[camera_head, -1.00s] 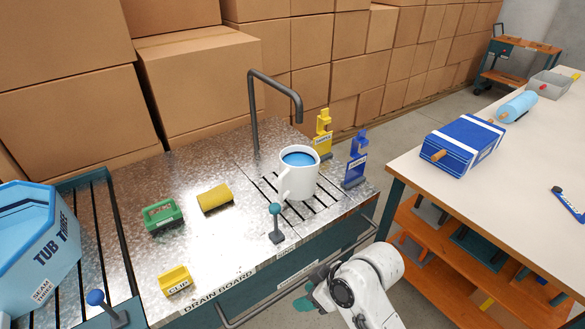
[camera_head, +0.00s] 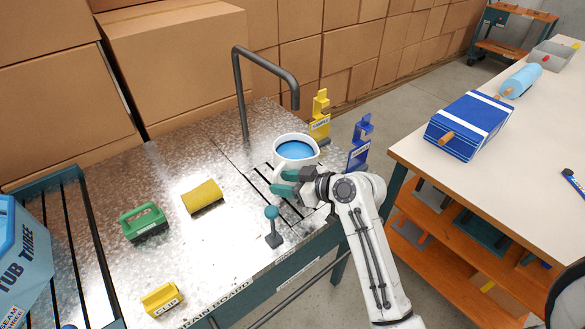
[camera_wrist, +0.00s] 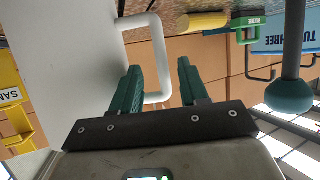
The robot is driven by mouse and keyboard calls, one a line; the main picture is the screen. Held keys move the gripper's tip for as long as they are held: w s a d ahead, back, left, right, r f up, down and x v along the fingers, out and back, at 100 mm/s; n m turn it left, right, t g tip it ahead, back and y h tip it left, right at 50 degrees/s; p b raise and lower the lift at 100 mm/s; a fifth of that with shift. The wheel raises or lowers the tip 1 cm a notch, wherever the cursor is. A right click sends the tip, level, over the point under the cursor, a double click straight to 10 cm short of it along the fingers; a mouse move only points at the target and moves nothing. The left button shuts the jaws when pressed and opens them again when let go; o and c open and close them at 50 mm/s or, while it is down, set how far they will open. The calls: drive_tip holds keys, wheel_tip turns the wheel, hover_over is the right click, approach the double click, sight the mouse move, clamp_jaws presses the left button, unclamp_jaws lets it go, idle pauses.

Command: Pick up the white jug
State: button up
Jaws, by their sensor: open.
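The white jug (camera_head: 309,157), with blue liquid inside, stands upright on the slotted drain area under the tap in the head view. My gripper (camera_head: 281,183), with green fingers, is at the jug's near left side, and my wrist hides the jug's lower part. In the wrist view the jug's white body (camera_wrist: 70,60) fills the left, and its squared handle (camera_wrist: 157,50) reaches down to the fingers. My gripper (camera_wrist: 160,80) is open, with the handle's lower end between or just beyond the two fingertips; I cannot tell which.
A teal-knobbed lever (camera_head: 273,228) stands close to my gripper. The dark tap (camera_head: 240,90) arches behind the jug. Yellow (camera_head: 320,118) and blue (camera_head: 360,148) holders stand to its right. A yellow roll (camera_head: 202,196) and green brush-like block (camera_head: 144,222) lie left.

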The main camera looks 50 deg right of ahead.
drive_tip(key=x, duration=0.2)
drive_tip(key=p+x, duration=0.1)
drive_tip(key=x, duration=0.2)
drive_tip(key=shift+s+a+f, duration=0.1)
drive_tip(key=shift+a+f, duration=0.05)
drive_tip(key=shift+f, duration=0.1)
clamp_jaws()
idle(1.1)
drive_tip(key=shift+r, duration=0.25)
